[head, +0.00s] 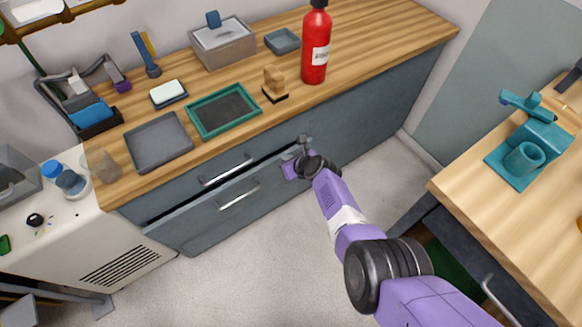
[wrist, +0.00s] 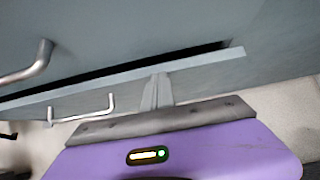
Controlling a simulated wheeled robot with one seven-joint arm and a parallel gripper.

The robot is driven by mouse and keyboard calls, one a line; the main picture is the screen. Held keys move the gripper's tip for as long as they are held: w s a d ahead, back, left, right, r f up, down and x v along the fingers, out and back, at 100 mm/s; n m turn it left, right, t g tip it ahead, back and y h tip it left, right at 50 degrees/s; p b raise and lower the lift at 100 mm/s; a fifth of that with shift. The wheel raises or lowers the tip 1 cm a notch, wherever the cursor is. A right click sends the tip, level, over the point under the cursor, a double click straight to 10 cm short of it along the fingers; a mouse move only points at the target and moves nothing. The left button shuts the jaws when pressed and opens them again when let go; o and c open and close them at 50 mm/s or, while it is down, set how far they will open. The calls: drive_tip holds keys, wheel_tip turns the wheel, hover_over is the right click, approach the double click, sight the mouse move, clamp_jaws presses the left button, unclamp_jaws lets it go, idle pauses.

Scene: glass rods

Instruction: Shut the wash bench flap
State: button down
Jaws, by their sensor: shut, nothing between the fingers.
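The wash bench flap (head: 210,213) is a blue-grey front panel with a bar handle (head: 238,196), low on the bench. It stands a little ajar, with a dark gap along its top edge. In the wrist view the flap's top edge (wrist: 215,62) slants across, and its handle (wrist: 82,112) is at the left. My gripper (head: 303,143) is at the flap's right end, its fingers together and empty. In the wrist view the gripper's fingertips (wrist: 157,78) overlap the top edge from the outer side. I cannot tell whether they touch it.
A fixed front with another handle (head: 226,171) is above the flap. The wooden worktop (head: 390,40) carries a red extinguisher (head: 315,45), a green-rimmed tray (head: 195,117) and a grey tray (head: 140,135). A second table (head: 470,180) is at right. The floor (head: 240,270) before the flap is clear.

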drive_tip(key=shift+w+a+r, duration=0.1)
drive_tip(key=shift+w+a, duration=0.35)
drive_tip(key=shift+w, duration=0.25)
drive_tip(key=shift+d, duration=0.1)
